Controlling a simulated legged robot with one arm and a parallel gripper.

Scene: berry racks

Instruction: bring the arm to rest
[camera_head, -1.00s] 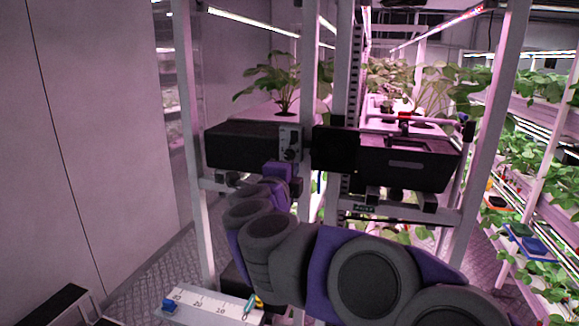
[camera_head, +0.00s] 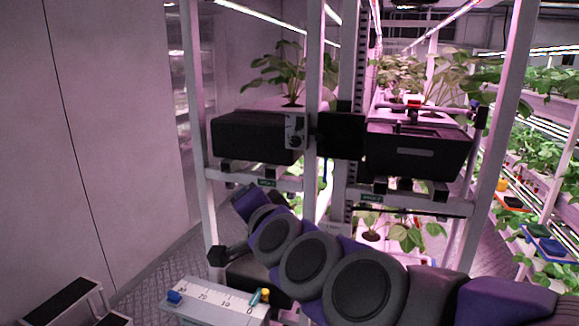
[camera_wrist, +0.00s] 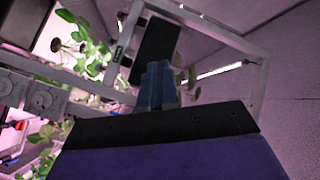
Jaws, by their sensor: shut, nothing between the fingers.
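My purple and grey arm (camera_head: 345,285) crosses the lower part of the head view, from the bottom right up to the left. Its purple far end stands in front of the rack, below the left black box (camera_head: 255,138). My gripper (camera_wrist: 159,68) shows in the wrist view as two blue-grey fingers side by side, shut with nothing between them. The fingers point toward rack parts and a dark panel (camera_wrist: 157,48). The fingertips cannot be made out in the head view.
A white rack post (camera_head: 194,120) stands left of the arm. A second black box (camera_head: 418,152) and potted plants (camera_head: 289,72) are on the rack. A marked white board (camera_head: 215,300) lies below the arm. A pale wall is at the left; shelves of plants are at the right.

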